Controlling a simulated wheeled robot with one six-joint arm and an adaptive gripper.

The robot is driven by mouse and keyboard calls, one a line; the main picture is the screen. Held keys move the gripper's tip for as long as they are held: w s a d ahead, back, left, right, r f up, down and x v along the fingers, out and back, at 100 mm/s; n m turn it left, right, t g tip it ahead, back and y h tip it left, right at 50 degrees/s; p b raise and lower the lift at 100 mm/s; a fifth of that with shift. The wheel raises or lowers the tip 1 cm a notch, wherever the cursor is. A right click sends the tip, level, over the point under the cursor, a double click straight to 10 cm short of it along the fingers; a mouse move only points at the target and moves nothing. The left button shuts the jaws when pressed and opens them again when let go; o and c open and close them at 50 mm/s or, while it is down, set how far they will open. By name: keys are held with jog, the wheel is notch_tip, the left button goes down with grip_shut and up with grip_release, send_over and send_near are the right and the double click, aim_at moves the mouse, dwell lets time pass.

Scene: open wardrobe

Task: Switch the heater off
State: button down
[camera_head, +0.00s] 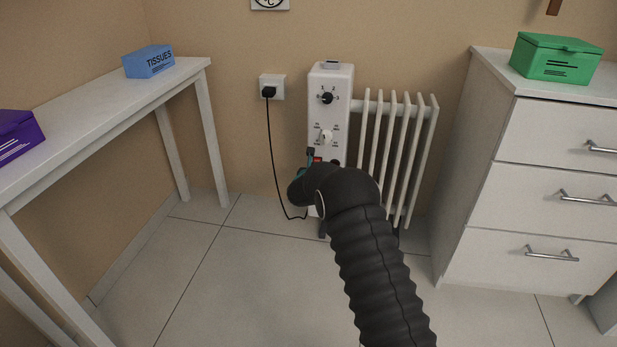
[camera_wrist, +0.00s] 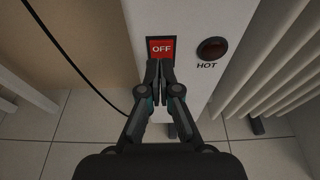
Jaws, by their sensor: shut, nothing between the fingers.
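The white heater (camera_head: 330,85) stands against the wall, with a control panel on its front and ribbed fins to the right. A red switch marked OFF (camera_wrist: 162,47) shows on the panel in the wrist view. In the head view only a bit of red shows above my gripper (camera_head: 311,152). In the wrist view my gripper (camera_wrist: 159,68) is shut and empty, its fingertips at the lower edge of the red switch. I cannot tell whether they touch it. A dark red round lamp (camera_wrist: 211,48), labelled HOT, sits right of the switch and looks unlit.
The heater's black cord (camera_head: 274,150) runs to a wall socket (camera_head: 279,87) on the left. A white table (camera_head: 105,88) with a blue tissue box (camera_head: 149,62) is at left. A white drawer unit (camera_head: 530,190) stands at right. The floor between is clear.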

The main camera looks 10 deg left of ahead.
jog(key=d+r+v, duration=0.1)
jog(key=v, duration=1)
jog(key=shift+a+r, duration=0.25)
jog(key=shift+a, duration=0.2)
jog(key=s+d+f+m+g+h, duration=0.3)
jog(key=s+d+f+m, duration=0.2)
jog(key=d+m, duration=0.2)
jog(key=s+d+r+m+g+h+p, duration=0.1)
jog(key=s+d+r+m+g, duration=0.2)
jog(key=s+d+m, duration=0.4)
jog(key=s+d+r+m+g+h, duration=0.25)
jog(key=s+d+m, duration=0.2)
jog(key=s, duration=0.35)
jog(key=s+d+r+m+y+p, duration=0.1)
jog(key=s+r+m, duration=0.4)
jog(key=s, duration=0.5)
jog(key=s+d+r+m+y+p, duration=0.2)
jog(key=s+r+m, duration=0.4)
jog(key=s+r, duration=0.4)
jog(key=s+d+r+m+y+p, duration=0.2)
jog(key=s+r+m+y, duration=0.3)
jog(key=s, duration=0.6)
notch_tip(320, 180, up, 3)
jog(key=shift+d+f+g, duration=0.2)
jog(key=shift+d+g, duration=0.25)
jog(key=shift+d, duration=0.4)
